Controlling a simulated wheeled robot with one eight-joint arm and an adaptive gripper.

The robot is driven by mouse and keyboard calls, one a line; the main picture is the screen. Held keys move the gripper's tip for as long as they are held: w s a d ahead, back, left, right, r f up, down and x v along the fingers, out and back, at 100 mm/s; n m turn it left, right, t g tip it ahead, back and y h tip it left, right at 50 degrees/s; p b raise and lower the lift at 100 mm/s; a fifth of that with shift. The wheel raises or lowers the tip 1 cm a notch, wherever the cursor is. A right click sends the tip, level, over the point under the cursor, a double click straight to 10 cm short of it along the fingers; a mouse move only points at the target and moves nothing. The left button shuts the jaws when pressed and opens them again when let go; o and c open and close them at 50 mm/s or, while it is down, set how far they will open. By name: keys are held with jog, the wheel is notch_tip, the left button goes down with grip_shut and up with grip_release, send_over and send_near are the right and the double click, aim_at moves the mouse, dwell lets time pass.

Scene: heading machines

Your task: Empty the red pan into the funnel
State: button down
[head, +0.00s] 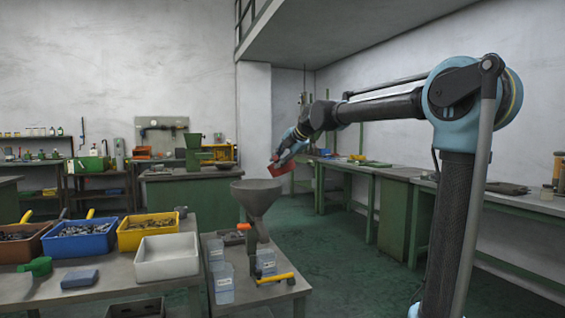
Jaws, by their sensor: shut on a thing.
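The grey funnel (257,196) stands on a low table at the centre, its wide mouth facing up. The red pan (282,167) is in the air just above and to the right of the funnel's mouth, and it looks tilted. My gripper (287,155) is shut on the red pan, at the end of my arm reaching in from the right. The inside of the pan is too small to make out, and so is the inside of the funnel.
A blue bin (80,246), a yellow bin (130,239) and a white tray (166,272) stand on the left bench. Clear containers (223,290) and a yellow-handled part (275,278) are below the funnel. Green floor (340,250) is open to the right.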

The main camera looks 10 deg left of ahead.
jog(key=shift+s+a+r+n+h, duration=0.1)
jog(key=shift+a+r+n+h, duration=0.1)
jog(key=shift+a+h, duration=0.25)
jog(key=shift+s+a+r+n+h, duration=0.1)
jog(key=shift+a+r+n+h, duration=0.1)
jog(key=shift+h, duration=0.45)
jog(key=s+a+f+n+t+h, duration=0.1)
jog(key=a+f+n+h, duration=0.1)
jog(key=a+h, duration=0.3)
jog(key=shift+a+f+n+t+h, duration=0.3)
jog(key=shift+a+n+t+h, duration=0.15)
jog(key=shift+h, duration=1.35)
